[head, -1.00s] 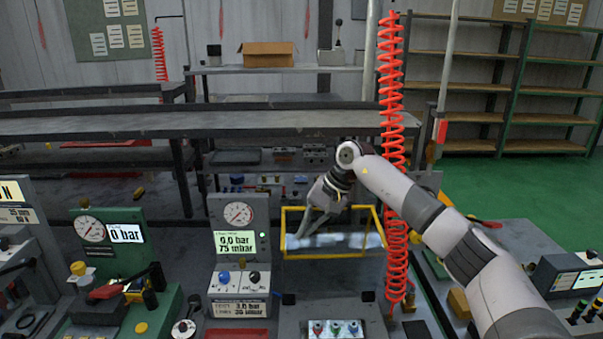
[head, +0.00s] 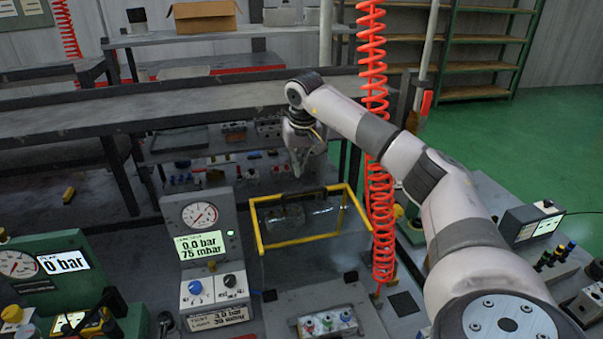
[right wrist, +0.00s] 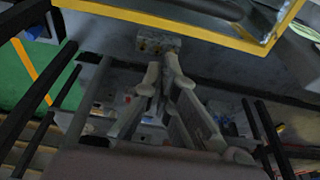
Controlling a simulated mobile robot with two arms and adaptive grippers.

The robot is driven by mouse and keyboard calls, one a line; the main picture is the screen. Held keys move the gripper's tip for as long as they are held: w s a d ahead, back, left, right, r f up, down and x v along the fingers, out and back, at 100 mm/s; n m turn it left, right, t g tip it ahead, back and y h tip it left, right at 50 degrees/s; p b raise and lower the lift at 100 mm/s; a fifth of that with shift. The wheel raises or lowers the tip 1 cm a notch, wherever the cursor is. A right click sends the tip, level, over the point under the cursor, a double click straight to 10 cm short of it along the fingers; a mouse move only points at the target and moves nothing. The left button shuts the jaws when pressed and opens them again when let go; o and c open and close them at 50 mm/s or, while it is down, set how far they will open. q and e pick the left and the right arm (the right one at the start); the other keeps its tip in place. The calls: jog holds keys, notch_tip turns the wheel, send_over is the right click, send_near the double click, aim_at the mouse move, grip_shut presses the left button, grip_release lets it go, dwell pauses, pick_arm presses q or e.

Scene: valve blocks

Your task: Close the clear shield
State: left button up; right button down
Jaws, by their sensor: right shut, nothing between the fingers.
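The clear shield (head: 312,239) is a see-through panel in a yellow frame, standing raised and tilted behind the test station in the head view. Part of its yellow frame (right wrist: 180,20) crosses the top of the right wrist view. My right gripper (head: 298,170) is shut and empty, pointing down just above and behind the shield's far edge in the head view. Its fingers (right wrist: 160,70) come together below the yellow frame in the wrist view; I cannot tell whether they touch the shield. My left gripper is out of view.
A gauge panel (head: 207,245) stands left of the shield. A block with coloured fittings (head: 327,323) sits in front. A red coiled hose (head: 376,140) hangs beside my right arm. A long bench (head: 180,108) runs behind.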

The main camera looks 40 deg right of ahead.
aim_at(303, 196)
jog(key=shift+s+a+f+p, duration=0.3)
jog(key=shift+s+f+p, duration=0.15)
jog(key=shift+s, duration=0.1)
jog(key=shift+s+a+f+p, duration=0.25)
jog(key=shift+s+f+p, duration=0.05)
jog(key=shift+s+p, duration=0.2)
jog(key=shift+s+a, duration=0.25)
jog(key=shift+s, duration=0.25)
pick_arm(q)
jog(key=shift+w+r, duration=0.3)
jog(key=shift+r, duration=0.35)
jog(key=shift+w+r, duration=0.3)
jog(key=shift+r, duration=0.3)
pick_arm(e)
jog(key=shift+w+f, duration=0.1)
jog(key=shift+w, duration=0.05)
